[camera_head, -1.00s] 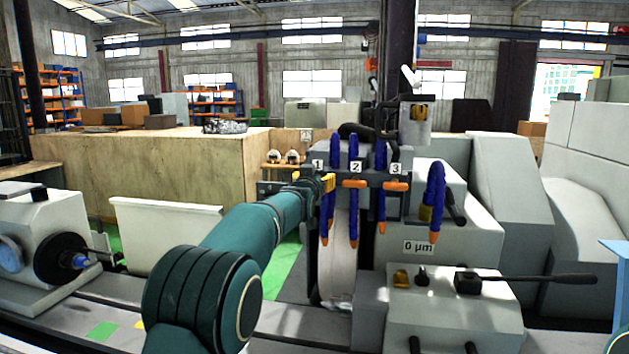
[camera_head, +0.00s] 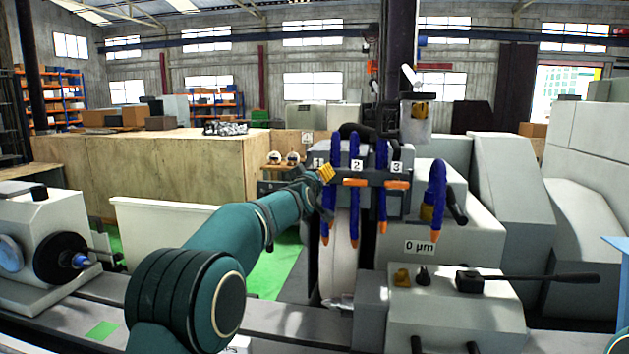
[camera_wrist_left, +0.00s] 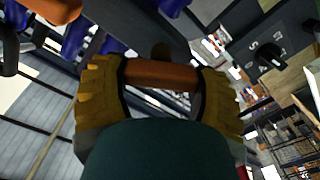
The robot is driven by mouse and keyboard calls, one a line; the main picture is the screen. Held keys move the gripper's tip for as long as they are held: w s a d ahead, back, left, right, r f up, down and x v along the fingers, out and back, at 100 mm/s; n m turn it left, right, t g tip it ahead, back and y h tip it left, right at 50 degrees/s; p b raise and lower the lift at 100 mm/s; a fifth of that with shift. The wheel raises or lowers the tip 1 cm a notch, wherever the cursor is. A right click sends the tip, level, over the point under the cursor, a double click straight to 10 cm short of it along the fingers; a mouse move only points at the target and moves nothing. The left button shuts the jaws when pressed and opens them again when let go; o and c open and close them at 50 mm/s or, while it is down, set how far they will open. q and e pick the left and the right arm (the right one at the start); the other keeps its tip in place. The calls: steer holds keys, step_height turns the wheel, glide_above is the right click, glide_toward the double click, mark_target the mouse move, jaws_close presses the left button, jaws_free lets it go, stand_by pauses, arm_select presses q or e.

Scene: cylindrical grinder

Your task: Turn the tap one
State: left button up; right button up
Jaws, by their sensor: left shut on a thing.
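Three orange-handled taps sit in a row under dark blue hoses on the grey grinder block. Tap one, under the partly covered label 1, is hidden behind my gripper in the head view. Its orange handle (camera_wrist_left: 160,74) shows in the left wrist view, lying crosswise between the yellow finger pads. My left gripper (camera_head: 327,173) is shut on this handle, with a pad at each end. Tap two's handle (camera_head: 355,183) and tap three's handle (camera_head: 397,185) lie level to the right. My right gripper is not in view.
Blue hoses with orange nozzles (camera_head: 354,240) hang close beside my left gripper, in front of the grinding wheel (camera_head: 340,270). A grey housing with a black lever (camera_head: 540,277) stands at lower right. The workhead (camera_head: 40,235) is at far left.

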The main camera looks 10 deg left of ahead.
arm_select(q)
steer(key=n, duration=0.6)
steer(key=shift+a+f, duration=0.15)
steer(key=shift+f, duration=0.05)
steer(key=n, duration=0.5)
steer(key=shift+f+b, duration=0.15)
steer(key=shift+b, duration=0.25)
steer(key=shift+n, duration=0.4)
steer(key=o, duration=0.9)
steer(key=shift+o, duration=0.2)
steer(key=shift+s, duration=0.1)
steer(key=s, duration=1.2)
